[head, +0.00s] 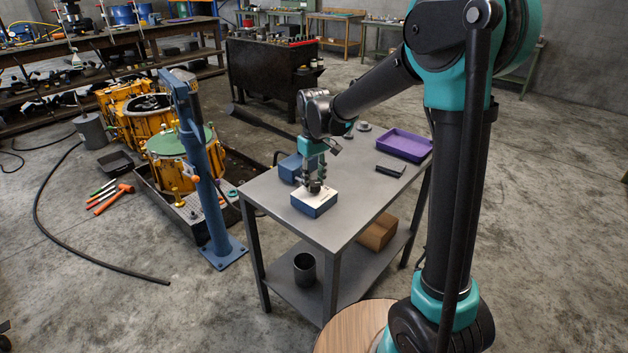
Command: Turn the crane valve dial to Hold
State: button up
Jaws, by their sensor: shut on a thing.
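The crane valve box (315,206), blue with a pale top plate, sits on the grey metal table (358,212) near its left front edge. My gripper (314,186) points straight down over the box, with its fingers closed at the knob on the top plate. The dial is mostly hidden between the fingers, so I cannot see which way it points. Markings on the plate are too small to read.
A blue box (290,167) stands just behind the valve box. A blue crane post (205,185) and orange machinery (170,150) stand left of the table.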

aim_at(314, 183)
jog(key=n, duration=0.3)
jog(key=shift+n, duration=2.2)
jog(key=o, duration=1.1)
jog(key=shift+o, duration=0.2)
jog(key=shift+r, duration=0.1)
notch_tip(314, 183, up, 12)
